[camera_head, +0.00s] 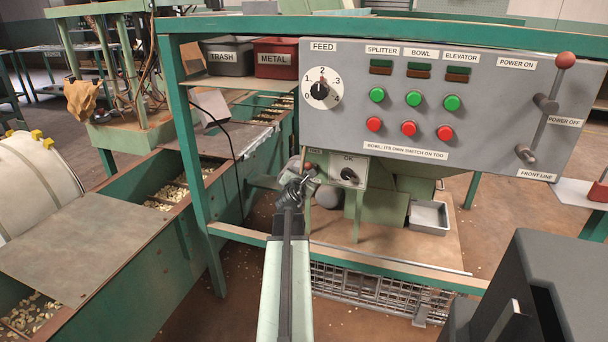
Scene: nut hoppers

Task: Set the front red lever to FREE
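My arm reaches up from the bottom middle, and my gripper (300,183) is in front of the small grey box with the OK label (348,158). A small red knob (308,166) shows right at the gripper's tip, below a small label (314,151) too blurred to read surely. The lever's shaft is mostly hidden by the gripper. I cannot tell whether the fingers are open or shut, or whether they touch the knob. No clearly readable FREE mark shows.
A grey control panel (460,135) hangs above right, with a red-knobbed power lever (565,61) up at POWER ON. A green rail (345,259) crosses below the gripper. A green post (190,150) stands left. A metal tray (429,216) is lower right.

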